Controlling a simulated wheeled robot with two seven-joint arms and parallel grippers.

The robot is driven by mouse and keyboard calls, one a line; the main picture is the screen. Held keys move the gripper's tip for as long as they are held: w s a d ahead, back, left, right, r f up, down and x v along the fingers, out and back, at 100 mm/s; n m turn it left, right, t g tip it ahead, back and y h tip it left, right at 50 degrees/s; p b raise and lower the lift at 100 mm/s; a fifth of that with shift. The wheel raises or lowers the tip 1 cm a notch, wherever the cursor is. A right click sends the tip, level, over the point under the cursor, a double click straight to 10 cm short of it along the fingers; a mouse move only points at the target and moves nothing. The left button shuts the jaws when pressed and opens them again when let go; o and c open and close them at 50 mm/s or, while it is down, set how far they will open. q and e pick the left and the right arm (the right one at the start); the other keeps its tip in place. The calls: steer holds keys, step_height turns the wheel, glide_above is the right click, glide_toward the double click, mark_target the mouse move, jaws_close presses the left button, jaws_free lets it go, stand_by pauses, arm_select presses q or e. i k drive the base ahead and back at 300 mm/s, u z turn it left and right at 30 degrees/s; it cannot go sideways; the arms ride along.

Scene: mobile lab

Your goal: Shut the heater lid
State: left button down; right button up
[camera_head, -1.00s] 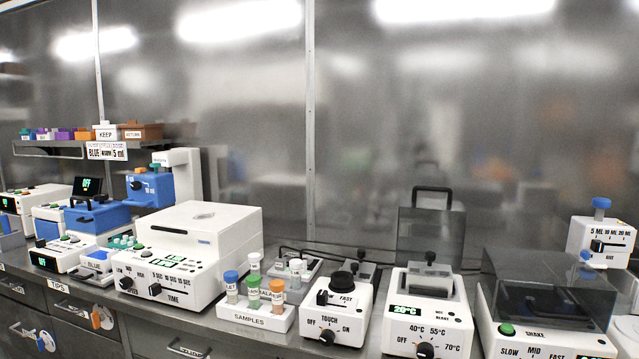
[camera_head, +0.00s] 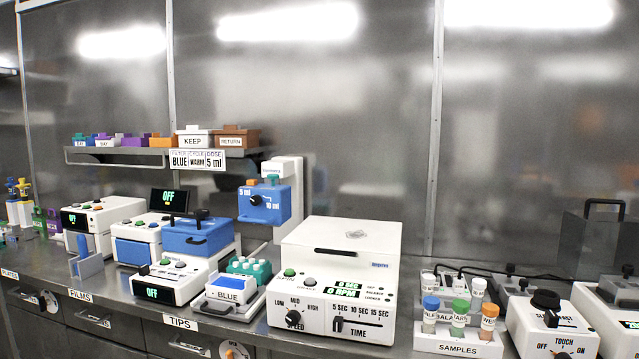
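The heater (camera_head: 602,318) is at the right edge of the head view, a white box cut off by the frame. Its lid (camera_head: 592,243) is a dark see-through panel standing upright behind the heater, so it is open. A black handle (camera_head: 604,203) sits on the lid's top edge. The heater's display and most of its front are out of view. Neither of my grippers is in view.
A touch mixer (camera_head: 540,325) stands just left of the heater, then a SAMPLES rack (camera_head: 458,346) with capped tubes. A white centrifuge (camera_head: 340,285) stands mid-counter. A shelf (camera_head: 115,152) with coloured boxes is at the back left.

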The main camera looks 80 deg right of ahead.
mark_target(570, 246)
steer(key=z, duration=4.2)
